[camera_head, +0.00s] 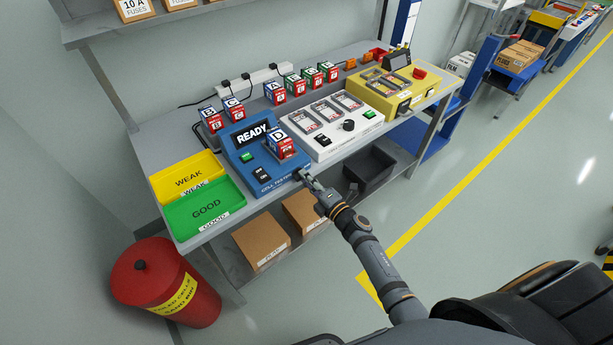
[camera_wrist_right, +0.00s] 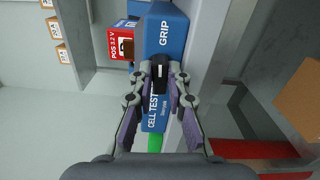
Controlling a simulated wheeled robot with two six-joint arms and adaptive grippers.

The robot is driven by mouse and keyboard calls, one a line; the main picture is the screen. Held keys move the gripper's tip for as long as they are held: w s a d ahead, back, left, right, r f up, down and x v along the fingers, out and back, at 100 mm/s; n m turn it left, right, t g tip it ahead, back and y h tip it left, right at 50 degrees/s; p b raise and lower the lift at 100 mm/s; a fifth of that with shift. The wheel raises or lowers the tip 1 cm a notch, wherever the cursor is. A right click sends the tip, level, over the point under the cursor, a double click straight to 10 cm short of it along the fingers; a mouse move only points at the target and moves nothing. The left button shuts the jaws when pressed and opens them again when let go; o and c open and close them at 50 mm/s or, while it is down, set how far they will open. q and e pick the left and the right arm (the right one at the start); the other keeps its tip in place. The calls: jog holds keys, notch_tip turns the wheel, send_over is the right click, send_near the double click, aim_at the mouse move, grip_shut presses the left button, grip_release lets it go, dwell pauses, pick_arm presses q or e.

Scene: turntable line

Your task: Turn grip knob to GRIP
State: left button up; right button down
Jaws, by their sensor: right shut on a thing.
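The blue cell tester (camera_head: 238,165) stands at the bench's front edge, with a screen reading READY. A red, white and blue cell marked D (camera_head: 281,146) sits on it. My right gripper (camera_head: 303,176) is at the tester's front right corner. In the right wrist view, the gripper (camera_wrist_right: 161,70) is shut on the small black grip knob (camera_wrist_right: 160,73) with a pale mark. The word GRIP (camera_wrist_right: 164,33) shows on the blue face just beyond the fingertips. Which way the knob points is hard to tell. My left gripper is not in view.
Yellow WEAK (camera_head: 164,190) and green GOOD (camera_head: 181,224) trays lie left of the tester. A white panel (camera_head: 302,145) and a yellow machine (camera_head: 372,103) stand to its right. Several cells line the back. Cartons and a dark bin (camera_head: 382,179) sit below.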

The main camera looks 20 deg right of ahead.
jog(key=shift+m, duration=0.6)
jog(key=c, duration=1.3)
grip_release()
